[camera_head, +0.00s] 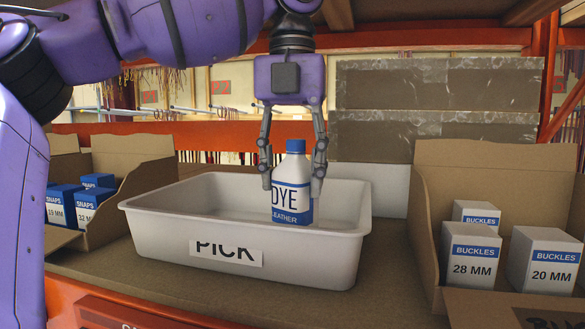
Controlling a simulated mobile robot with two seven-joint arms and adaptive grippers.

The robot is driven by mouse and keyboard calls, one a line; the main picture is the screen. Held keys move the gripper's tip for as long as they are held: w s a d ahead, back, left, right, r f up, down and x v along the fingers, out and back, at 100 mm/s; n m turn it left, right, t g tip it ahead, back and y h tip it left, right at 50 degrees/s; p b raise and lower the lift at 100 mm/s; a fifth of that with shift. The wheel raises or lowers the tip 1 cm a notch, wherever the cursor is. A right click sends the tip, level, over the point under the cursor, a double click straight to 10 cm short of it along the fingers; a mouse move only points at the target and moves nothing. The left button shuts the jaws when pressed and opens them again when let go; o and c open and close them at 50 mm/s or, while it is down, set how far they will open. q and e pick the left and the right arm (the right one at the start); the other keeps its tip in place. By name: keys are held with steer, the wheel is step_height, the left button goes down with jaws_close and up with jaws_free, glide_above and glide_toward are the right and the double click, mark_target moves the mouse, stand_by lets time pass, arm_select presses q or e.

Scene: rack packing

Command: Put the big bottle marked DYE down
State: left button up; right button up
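The big DYE bottle (292,200) is white and blue with a blue cap and a "LEATHER" label. It is upright at the right part of the white tray marked PICK (190,225). My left gripper (292,185) points straight down with one finger on each side of the bottle, closed on its body. The bottle's lower end is inside the tray area, and I cannot tell whether it touches the tray floor. My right gripper is not in view.
A cardboard box (118,162) with blue SNAPS boxes (90,205) stands left of the tray. Another cardboard box (425,190) with white BUCKLES boxes (470,258) stands at the right. The tray's left part looks empty. Orange rack beams (400,38) run behind.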

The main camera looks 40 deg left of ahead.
arm_select(q)
steer(key=shift+o, duration=1.1)
steer(key=shift+r, duration=0.15)
step_height(320, 180, up, 8)
steer(key=shift+r, duration=0.25)
